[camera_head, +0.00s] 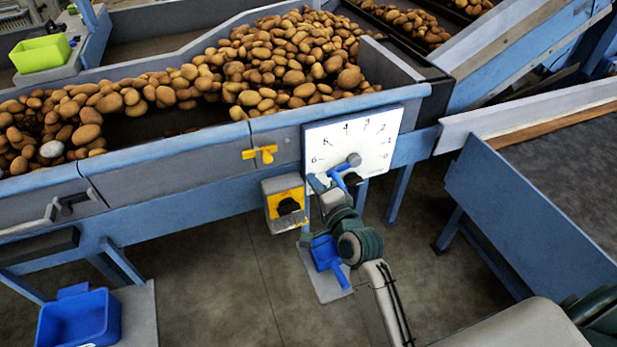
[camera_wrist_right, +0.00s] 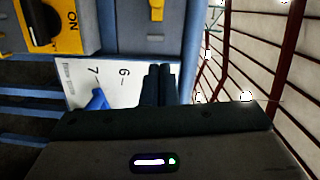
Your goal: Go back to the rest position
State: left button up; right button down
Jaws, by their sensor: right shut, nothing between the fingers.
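My right gripper (camera_head: 333,190) is in front of the lower edge of the white dial plate (camera_head: 385,133) on the grader's side. In the right wrist view its dark fingers (camera_wrist_right: 158,84) are together and empty, in front of the plate (camera_wrist_right: 125,72) near the figure 6. A blue pointer (camera_wrist_right: 98,99) shows there below the 7, apart from the fingers. In the head view a round grey knob (camera_head: 354,160) sits at the plate's lower middle. The gripper hides part of the plate's lower edge. My left gripper is not in view.
A yellow-and-grey switch box (camera_head: 272,209) hangs left of my right gripper, below a yellow handle (camera_head: 259,155). Potatoes (camera_head: 290,60) fill the grader trough. A blue dustpan (camera_head: 325,252) is below, and a blue bin (camera_head: 75,318) stands lower left. Open floor (camera_head: 440,285) lies to the right.

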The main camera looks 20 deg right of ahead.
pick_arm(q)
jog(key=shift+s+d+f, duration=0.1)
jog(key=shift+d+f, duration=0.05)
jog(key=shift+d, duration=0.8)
pick_arm(e)
jog(key=shift+a, duration=0.1)
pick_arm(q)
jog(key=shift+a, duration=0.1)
